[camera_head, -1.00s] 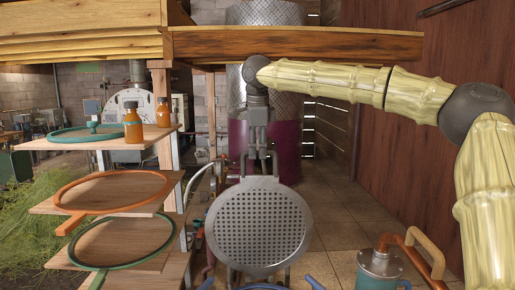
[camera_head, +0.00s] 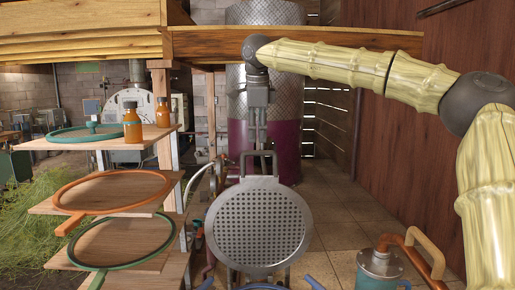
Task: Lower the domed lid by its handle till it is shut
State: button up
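A round grey lid (camera_head: 259,228) with a perforated face stands raised, its flat face toward me. Whether it is domed on its far side is hidden. Its grey bar handle (camera_head: 259,154) rises from the top edge. My gripper (camera_head: 260,142) hangs from the arm at the handle, fingers pointing down. The fingertips are small and partly hidden by the handle, so I cannot tell whether they touch it or how far apart they are.
Wooden shelves at left hold an orange ring frame (camera_head: 115,177), a green ring frame (camera_head: 122,218) and two orange bottles (camera_head: 133,125). A teal canister (camera_head: 379,272) with a copper pipe stands at lower right. A wooden beam (camera_head: 295,44) crosses above. The tiled floor behind the lid is clear.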

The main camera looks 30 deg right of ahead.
jog(key=v, duration=0.6)
jog(key=shift+r, duration=0.35)
dwell(0.5)
dwell(0.4)
jog(key=v, duration=1.2)
jog(key=shift+f, duration=0.1)
